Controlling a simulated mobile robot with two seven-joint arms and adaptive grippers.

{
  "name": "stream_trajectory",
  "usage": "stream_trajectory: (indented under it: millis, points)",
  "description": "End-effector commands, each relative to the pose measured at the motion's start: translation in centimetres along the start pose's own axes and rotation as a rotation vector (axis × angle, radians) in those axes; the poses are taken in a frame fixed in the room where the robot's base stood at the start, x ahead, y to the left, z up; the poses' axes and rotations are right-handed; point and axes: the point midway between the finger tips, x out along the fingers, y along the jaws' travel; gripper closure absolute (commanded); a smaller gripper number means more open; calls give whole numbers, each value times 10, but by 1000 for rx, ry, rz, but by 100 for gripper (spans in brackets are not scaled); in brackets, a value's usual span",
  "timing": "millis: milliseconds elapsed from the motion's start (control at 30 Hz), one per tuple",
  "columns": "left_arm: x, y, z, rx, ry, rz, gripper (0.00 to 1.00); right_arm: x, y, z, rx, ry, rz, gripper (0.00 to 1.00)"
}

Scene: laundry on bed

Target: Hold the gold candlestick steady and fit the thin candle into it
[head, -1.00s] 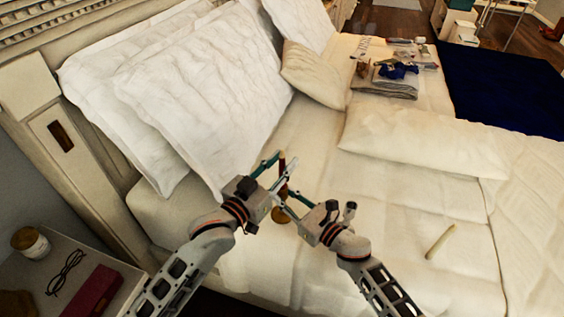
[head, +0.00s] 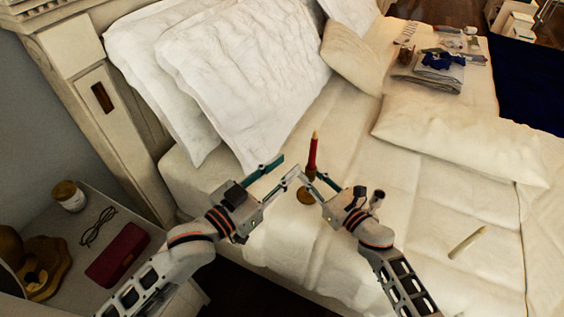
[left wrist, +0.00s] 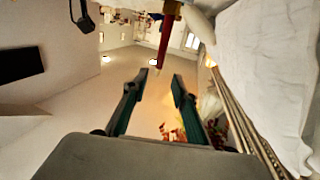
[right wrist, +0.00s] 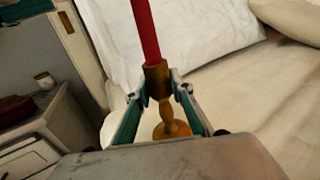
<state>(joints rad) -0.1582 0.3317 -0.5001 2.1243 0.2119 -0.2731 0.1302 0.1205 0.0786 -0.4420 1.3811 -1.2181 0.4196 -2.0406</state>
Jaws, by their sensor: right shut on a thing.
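My left gripper (head: 289,165) is open and empty, just left of the candle. In the left wrist view the candle (left wrist: 166,40) shows beyond the open fingers (left wrist: 154,86).
A pale stick (head: 468,243) lies on the bed at right. White pillows (head: 245,80) stand behind the grippers. A nightstand (head: 150,270) at left holds a jar (head: 68,196), glasses (head: 97,227) and a dark red case (head: 118,253).

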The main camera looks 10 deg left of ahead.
Motion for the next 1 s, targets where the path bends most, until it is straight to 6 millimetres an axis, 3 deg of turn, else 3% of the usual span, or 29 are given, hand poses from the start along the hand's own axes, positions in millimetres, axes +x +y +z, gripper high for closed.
stream_trajectory:
  millis: [167,267,367,467,600,700,833,1000]
  points:
    - [-3,0,1,0,-2,-2,72,0,0,0,0,1,1,100]
    - [-7,-4,15,-2,-28,-20,72,0,0,0,0,1,1,100]
    - [-22,-12,50,-4,-95,-66,72,0,0,0,0,1,0,100]
    - [-48,-22,101,-3,-199,-131,72,0,0,-1,0,1,0,100]
    - [-99,-30,173,5,-360,-211,72,0,0,-1,0,1,0,100]
    - [-136,-33,214,11,-461,-252,72,0,0,-1,0,1,1,100]
    - [-173,-31,249,19,-556,-284,72,0,0,0,0,1,1,100]
    - [-196,-30,268,23,-611,-300,72,0,0,0,0,1,1,100]
